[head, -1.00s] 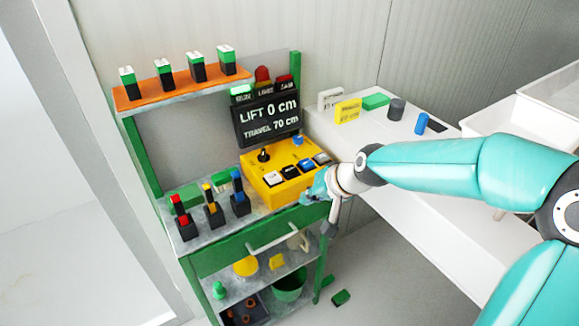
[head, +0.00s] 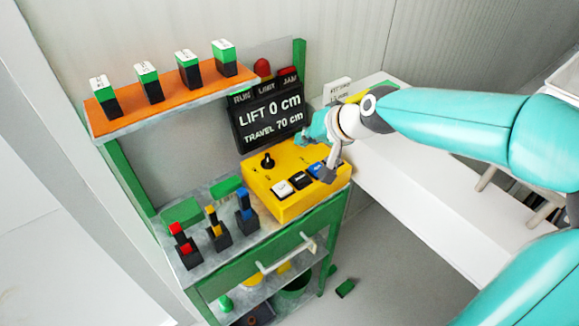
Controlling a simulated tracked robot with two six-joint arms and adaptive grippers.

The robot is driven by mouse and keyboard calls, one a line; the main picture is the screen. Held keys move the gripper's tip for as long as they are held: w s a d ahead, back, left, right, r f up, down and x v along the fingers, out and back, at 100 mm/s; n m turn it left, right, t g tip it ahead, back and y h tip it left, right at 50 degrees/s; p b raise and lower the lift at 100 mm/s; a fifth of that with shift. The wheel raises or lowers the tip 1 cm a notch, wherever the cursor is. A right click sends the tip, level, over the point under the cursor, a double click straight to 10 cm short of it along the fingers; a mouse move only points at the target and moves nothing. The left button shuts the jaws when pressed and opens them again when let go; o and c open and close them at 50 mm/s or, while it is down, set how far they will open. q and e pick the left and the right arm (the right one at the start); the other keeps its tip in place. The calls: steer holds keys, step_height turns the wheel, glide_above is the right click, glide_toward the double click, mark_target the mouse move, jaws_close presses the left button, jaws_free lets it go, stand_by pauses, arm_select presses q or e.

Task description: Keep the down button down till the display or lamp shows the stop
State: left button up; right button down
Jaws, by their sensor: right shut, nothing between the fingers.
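The yellow control box (head: 281,211) stands on the green cart's top. A white button (head: 282,188), a black button (head: 299,180) and a blue button (head: 314,169) show on its front, with a black knob (head: 267,160) behind. I cannot read which is the down button. The display (head: 270,116) reads "LIFT 0 cm" and "TRAVEL 70 cm". My right gripper (head: 325,173) is shut and empty, its tip at the blue button and covering part of the box's right end. Contact cannot be told. My left gripper is not in view.
Above the display are RUN, LIMIT and JAM labels; no green light shows. An orange shelf (head: 172,100) with several green-black blocks hangs at upper left. Several coloured switches stand left of the box. A drawer handle (head: 286,254) juts out in front. A white table (head: 420,180) is right.

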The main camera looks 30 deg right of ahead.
steer(key=shift+s+r, duration=0.15)
steer(key=shift+r, duration=0.05)
steer(key=shift+f, duration=0.15)
steer(key=b, duration=0.7)
glide_above(303, 178)
step_height(303, 178, down, 7)
steer(key=shift+f, duration=0.15)
steer(key=shift+f+b, duration=0.45)
steer(key=shift+f, duration=0.25)
stand_by(0.5)
steer(key=shift+f+b, duration=0.35)
steer(key=shift+b, duration=0.05)
